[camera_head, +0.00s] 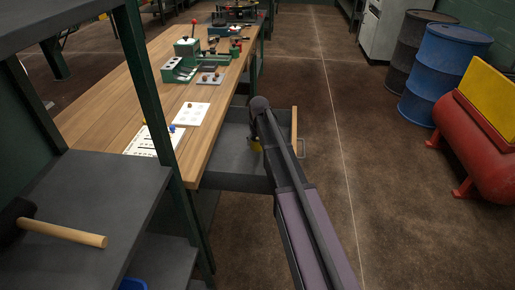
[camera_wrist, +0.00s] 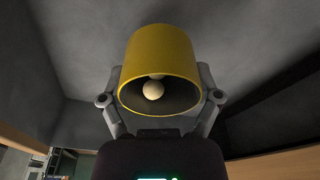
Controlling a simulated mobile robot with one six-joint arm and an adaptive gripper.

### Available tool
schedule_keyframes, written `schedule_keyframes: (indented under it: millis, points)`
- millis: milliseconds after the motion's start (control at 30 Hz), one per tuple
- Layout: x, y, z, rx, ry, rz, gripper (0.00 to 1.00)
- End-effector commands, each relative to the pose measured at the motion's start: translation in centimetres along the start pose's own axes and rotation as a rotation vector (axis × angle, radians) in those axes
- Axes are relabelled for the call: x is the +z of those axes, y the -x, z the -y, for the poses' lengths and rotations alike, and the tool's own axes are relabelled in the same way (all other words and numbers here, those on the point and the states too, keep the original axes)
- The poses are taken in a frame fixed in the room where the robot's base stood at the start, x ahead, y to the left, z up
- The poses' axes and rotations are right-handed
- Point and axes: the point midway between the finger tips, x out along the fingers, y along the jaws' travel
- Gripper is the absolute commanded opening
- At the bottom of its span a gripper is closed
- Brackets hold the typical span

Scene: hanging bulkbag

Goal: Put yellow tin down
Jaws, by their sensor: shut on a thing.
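The yellow tin (camera_wrist: 160,52) fills the upper middle of the wrist view, held between the two fingers of my gripper (camera_wrist: 162,78). Its open mouth faces the camera, and a pale round ball shows inside it. In the head view only a small patch of the yellow tin (camera_head: 256,147) shows beside my arm, over the open grey drawer (camera_head: 228,175) of the workbench. My arm hides most of the gripper there. I cannot tell whether the tin touches the drawer floor.
The wooden workbench (camera_head: 118,98) stands left of the drawer, with a white card (camera_head: 191,114) and green fixtures (camera_head: 182,68) on it. A dark shelf with a mallet (camera_head: 62,233) is at near left. Blue barrel (camera_head: 443,72) and red tank (camera_head: 480,150) stand right, beyond clear floor.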

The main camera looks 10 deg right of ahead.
Motion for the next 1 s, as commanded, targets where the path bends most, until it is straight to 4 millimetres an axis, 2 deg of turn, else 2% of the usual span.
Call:
schedule_keyframes:
  millis: [500,1000]
  points:
    - [0.5,-3.3,0.0,0.0,0.0,0.0,0.2]
    - [0.5,-3.6,0.1,0.0,0.0,0.0,0.2]
